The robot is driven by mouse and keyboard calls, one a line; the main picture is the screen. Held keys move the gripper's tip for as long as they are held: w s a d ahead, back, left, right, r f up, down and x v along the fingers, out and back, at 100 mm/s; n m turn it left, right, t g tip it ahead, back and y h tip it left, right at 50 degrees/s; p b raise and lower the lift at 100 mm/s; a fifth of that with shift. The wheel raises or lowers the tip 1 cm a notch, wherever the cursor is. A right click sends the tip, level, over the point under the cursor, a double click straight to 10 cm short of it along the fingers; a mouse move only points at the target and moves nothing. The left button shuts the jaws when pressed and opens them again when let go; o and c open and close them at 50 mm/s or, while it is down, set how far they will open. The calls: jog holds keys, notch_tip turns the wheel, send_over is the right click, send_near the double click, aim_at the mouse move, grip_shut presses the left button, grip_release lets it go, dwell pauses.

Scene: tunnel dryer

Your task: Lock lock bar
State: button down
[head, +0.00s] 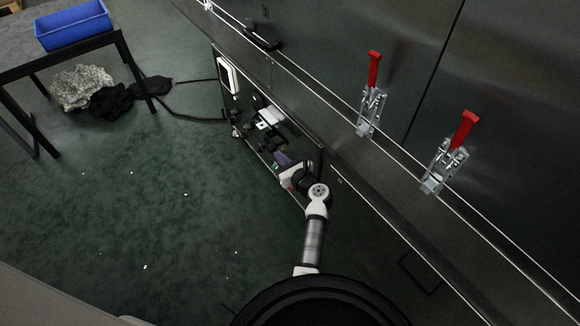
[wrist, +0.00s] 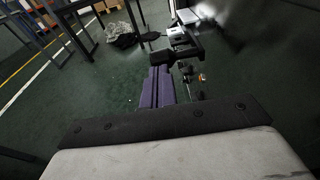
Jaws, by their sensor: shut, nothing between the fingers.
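Two metal toggle clamps with red handles sit on the dark metal wall in the head view, one at centre right (head: 370,112) and one further right (head: 447,165). Their red handles point upward. I cannot tell for certain which part is the lock bar. My gripper (head: 280,156) is well below and left of both clamps, beside the low front of the machine. Its purple fingers (wrist: 159,84) are together and empty in the wrist view. The clamps do not show in the wrist view.
A black handle (head: 262,38) is on the machine at upper left. Black and white equipment (head: 265,118) lies just beyond my gripper. A table (head: 60,60) carries a blue bin (head: 75,25), with dark and pale cloths (head: 82,88) below. The green floor at left is mostly clear.

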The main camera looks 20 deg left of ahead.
aim_at(271, 146)
jog(key=shift+x, duration=0.8)
jog(key=shift+w+a, duration=0.1)
jog(key=x, duration=0.4)
jog(key=r+x, duration=0.1)
jog(key=x, duration=0.1)
jog(key=shift+a, duration=0.2)
jog(key=shift+w+r, duration=0.1)
jog(key=shift+r, duration=0.05)
jog(key=shift+a, duration=0.1)
